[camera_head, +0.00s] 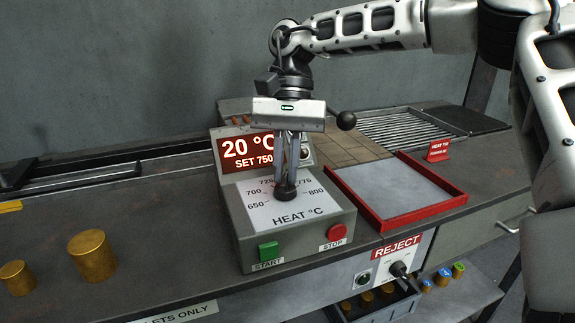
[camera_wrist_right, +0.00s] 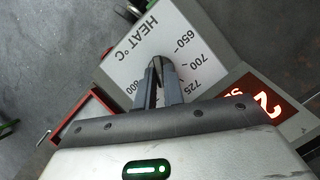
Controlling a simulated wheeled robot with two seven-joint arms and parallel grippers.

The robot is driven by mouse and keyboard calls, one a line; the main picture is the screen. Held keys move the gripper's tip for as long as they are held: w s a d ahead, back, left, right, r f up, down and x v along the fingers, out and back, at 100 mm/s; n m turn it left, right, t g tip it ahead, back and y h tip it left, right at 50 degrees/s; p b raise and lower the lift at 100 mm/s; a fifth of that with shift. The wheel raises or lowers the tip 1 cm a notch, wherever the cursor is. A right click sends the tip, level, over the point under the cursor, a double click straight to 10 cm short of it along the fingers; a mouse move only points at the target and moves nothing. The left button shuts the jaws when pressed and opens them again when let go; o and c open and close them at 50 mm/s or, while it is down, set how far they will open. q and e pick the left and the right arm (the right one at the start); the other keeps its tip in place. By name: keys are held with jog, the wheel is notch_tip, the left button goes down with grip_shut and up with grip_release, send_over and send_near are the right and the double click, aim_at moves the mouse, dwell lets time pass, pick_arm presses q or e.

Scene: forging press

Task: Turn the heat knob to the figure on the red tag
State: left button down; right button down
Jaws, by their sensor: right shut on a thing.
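The dark heat knob (camera_head: 286,194) sits on the white dial plate of the grey control box (camera_head: 240,222). Figures 650, 700, 725, 775 and 800 ring it; the spot between 725 and 775 is behind my fingers. My right gripper (camera_head: 287,182) points down and is shut on the knob. In the right wrist view its fingers (camera_wrist_right: 159,78) close around the knob (camera_wrist_right: 157,62). The knob's pointer is hard to make out. The red display (camera_head: 248,152) reads 20 °C, SET 750. The small red tag (camera_head: 438,150) appears to read HEAT 750. My left gripper is out of view.
A green START button (camera_head: 268,251) and red STOP button (camera_head: 336,232) are on the box front. A red-rimmed tray (camera_head: 412,222) stands to the right, above a REJECT switch (camera_head: 398,269). Brass billets (camera_head: 92,255) stand on the left. The bench front between is clear.

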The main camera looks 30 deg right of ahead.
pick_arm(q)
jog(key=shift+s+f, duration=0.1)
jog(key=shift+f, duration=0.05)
pick_arm(e)
jog(key=shift+n+h, duration=0.3)
jog(key=shift+n, duration=0.6)
jog(key=c, duration=1.5)
grip_release()
